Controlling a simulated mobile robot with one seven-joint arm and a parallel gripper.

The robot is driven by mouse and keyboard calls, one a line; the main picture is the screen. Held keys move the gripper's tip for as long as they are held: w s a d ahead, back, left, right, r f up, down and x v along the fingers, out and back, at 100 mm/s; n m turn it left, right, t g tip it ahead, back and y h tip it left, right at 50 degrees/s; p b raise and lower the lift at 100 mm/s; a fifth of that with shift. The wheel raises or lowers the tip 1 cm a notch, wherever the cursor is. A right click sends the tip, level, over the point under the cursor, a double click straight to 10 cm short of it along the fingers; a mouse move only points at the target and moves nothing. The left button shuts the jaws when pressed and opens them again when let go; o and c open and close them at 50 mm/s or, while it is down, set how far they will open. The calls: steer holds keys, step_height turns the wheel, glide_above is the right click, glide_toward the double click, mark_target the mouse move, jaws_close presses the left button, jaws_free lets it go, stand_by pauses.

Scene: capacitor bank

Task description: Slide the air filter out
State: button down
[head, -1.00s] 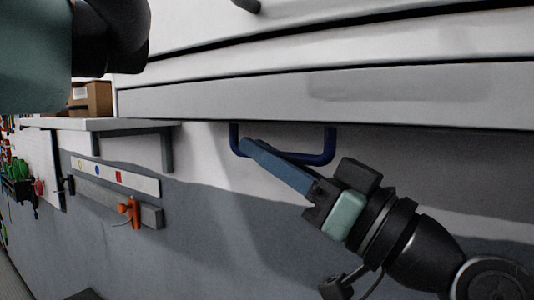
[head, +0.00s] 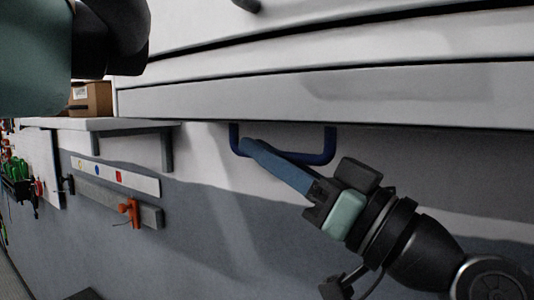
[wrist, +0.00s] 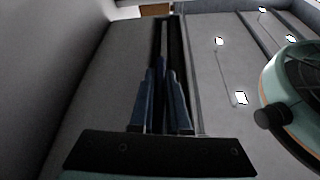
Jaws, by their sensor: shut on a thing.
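A dark blue U-shaped handle (head: 318,159) hangs below the lower edge of the light grey cabinet (head: 400,100) in the head view. I take it for the air filter's handle; the filter body cannot be told apart. My gripper (head: 246,147) reaches up from the lower right, with its long blue fingers at the handle's left end. In the wrist view my gripper (wrist: 162,78) has its two fingers on either side of a thin dark blue bar in a dark slot. It is shut on the handle. The exact contact is hard to see.
A grey wall shelf (head: 130,125) with a cardboard box (head: 92,98) on it stands to the left of the cabinet. Below it hang a strip with coloured marks (head: 115,178) and an orange clamp (head: 129,212). The wall below the handle is clear.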

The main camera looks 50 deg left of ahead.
stand_by(0.3)
step_height(320, 180, down, 19)
steer(key=b, duration=1.9)
steer(key=c, duration=0.9)
jaws_free()
steer(key=b+v, duration=0.4)
steer(key=v, duration=0.9)
steer(key=shift+r+b, duration=0.1)
steer(key=shift+b, duration=0.3)
